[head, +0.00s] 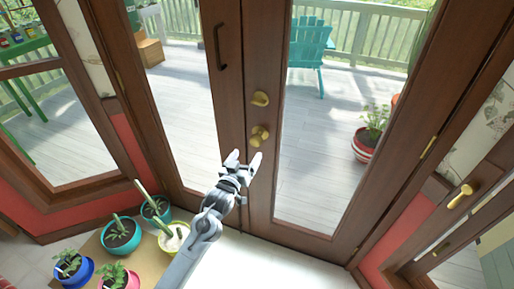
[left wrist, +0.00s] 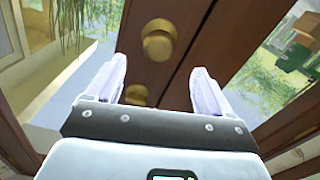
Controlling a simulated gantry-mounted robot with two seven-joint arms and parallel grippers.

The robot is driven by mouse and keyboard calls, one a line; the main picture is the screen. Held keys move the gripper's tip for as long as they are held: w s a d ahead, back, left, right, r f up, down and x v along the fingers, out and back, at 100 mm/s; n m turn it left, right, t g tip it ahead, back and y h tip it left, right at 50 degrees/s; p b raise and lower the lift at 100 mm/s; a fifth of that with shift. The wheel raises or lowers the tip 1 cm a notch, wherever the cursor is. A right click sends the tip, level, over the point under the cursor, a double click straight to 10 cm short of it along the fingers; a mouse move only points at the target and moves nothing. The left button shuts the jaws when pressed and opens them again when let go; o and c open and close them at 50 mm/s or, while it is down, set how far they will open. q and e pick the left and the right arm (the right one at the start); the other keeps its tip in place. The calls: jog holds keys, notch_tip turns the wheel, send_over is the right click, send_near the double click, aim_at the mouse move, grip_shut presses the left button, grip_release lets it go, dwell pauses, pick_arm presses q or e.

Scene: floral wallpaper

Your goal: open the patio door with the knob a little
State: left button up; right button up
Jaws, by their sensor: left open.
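The patio door (head: 233,75) is a brown wood-framed glass pair, and its leaves look closed. A brass knob (head: 259,136) sits on the right leaf's inner stile, with a smaller brass lock piece (head: 260,98) above it. My left gripper (head: 243,161) is open and empty, its fingertips just below and left of the knob, apparently apart from it. In the left wrist view, a round brass piece that looks like the knob (left wrist: 158,42) is beyond the open fingers (left wrist: 160,85). Another brass piece (left wrist: 135,94) shows between the fingers, partly hidden. My right gripper is out of view.
Several potted plants (head: 121,234) stand on a low surface at lower left, beside my left arm. A dark pull handle (head: 220,47) is on the left leaf. Outside are a teal chair (head: 309,44) and a striped pot (head: 365,148). Another door handle (head: 460,196) is at far right.

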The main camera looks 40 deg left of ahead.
aim_at(254, 143)
pick_arm(q)
jog(key=b+x, duration=0.3)
jog(key=x, duration=0.8)
jog(key=shift+s, duration=0.1)
